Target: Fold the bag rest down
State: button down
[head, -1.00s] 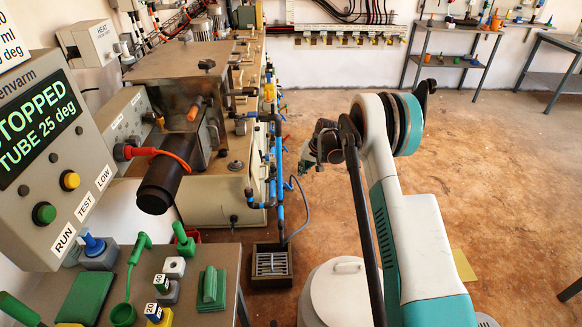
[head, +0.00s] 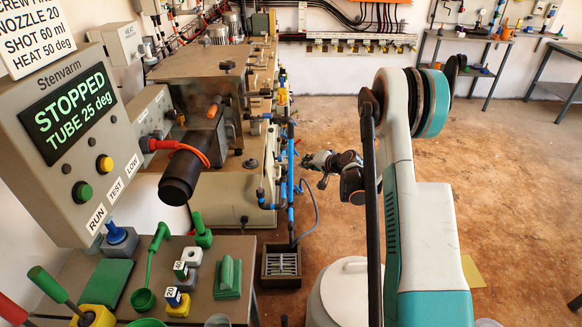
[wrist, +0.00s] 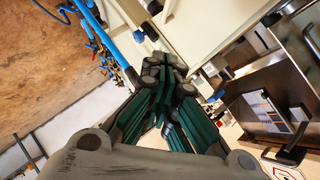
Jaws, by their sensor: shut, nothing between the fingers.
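My gripper (head: 318,160) is in the middle of the head view, to the right of the machine's blue pipes (head: 290,180) and apart from them as far as I can tell. In the wrist view its dark green fingers (wrist: 167,72) are together, with nothing between them. The cream machine body (wrist: 200,28) lies beyond the fingertips there. I cannot make out which part is the bag rest in either view.
A control box with a "STOPPED" screen (head: 70,110) stands at left. Below it, a bench (head: 225,250) holds several tools. A floor drain (head: 281,262) and a white drum (head: 345,285) are in front. The brown floor at right is mostly clear.

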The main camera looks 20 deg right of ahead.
jog(key=w+a+f+b, duration=0.4)
jog(key=w+f, duration=0.3)
jog(key=w, duration=0.1)
jog(key=shift+w+a, duration=0.15)
jog(key=shift+a, duration=0.1)
jog(key=shift+w+a+f, duration=0.25)
jog(key=shift+a+f, duration=0.3)
jog(key=shift+f, duration=0.1)
